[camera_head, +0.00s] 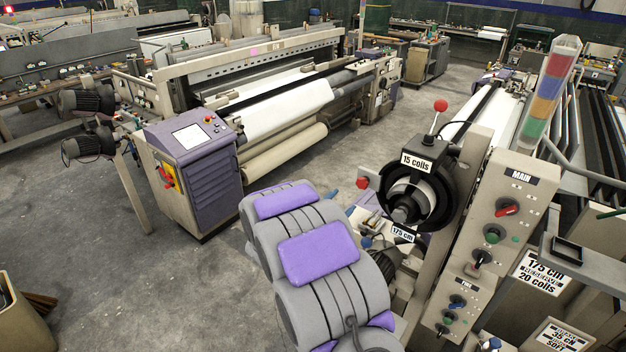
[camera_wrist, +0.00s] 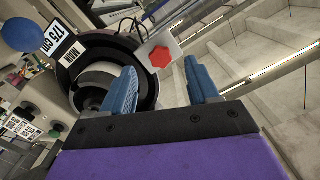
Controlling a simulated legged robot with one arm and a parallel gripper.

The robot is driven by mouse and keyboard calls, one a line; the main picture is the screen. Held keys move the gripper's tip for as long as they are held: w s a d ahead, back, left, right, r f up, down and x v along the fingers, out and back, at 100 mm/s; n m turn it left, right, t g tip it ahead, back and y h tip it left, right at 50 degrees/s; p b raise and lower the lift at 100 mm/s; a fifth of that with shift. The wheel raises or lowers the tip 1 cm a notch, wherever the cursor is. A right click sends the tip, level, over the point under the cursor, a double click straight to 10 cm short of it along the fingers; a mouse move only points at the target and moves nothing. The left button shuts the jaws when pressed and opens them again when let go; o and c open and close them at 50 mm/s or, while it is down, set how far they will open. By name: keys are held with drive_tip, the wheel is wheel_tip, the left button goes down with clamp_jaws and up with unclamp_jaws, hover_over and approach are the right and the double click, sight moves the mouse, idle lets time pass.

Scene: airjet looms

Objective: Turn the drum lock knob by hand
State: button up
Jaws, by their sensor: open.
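A black drum (camera_head: 437,192) with a pale inner ring stands at the right of centre in the head view, under a "15 coils" label. A red knob (camera_head: 362,183) on a pale plate sits at its left; it shows as a red hexagonal knob (camera_wrist: 160,57) in the wrist view. I cannot tell for certain that this is the drum lock knob. My gripper (camera_wrist: 158,82) is open and empty, with blue fingers apart. The red knob appears beyond the gap between the fingertips, not touching them. The drum (camera_wrist: 152,92) is partly hidden behind the left finger.
A control panel (camera_head: 516,190) marked "MAIN" with several knobs stands right of the drum. A purple-fronted cabinet (camera_head: 195,165) and a loom with white cloth (camera_head: 285,110) stand to the left. Bare grey floor (camera_head: 150,270) lies open at the lower left.

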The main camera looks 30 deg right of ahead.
sight(362, 184)
drive_tip(key=shift+g+h, duration=0.3)
drive_tip(key=shift+h, duration=0.3)
drive_tip(key=p+x, duration=0.1)
drive_tip(key=x, duration=0.1)
drive_tip(key=r+p+x, duration=0.1)
drive_tip(key=x, duration=0.2)
drive_tip(key=p+x, duration=0.1)
drive_tip(key=x, duration=0.2)
drive_tip(key=shift+s+d+r, duration=0.15)
drive_tip(key=shift+s+d, duration=0.05)
drive_tip(key=shift+d, duration=0.1)
drive_tip(key=shift+w, duration=0.1)
drive_tip(key=shift+d, duration=0.15)
drive_tip(key=shift+b, duration=0.3)
drive_tip(key=c, duration=0.8)
drive_tip(key=shift+o, duration=0.2)
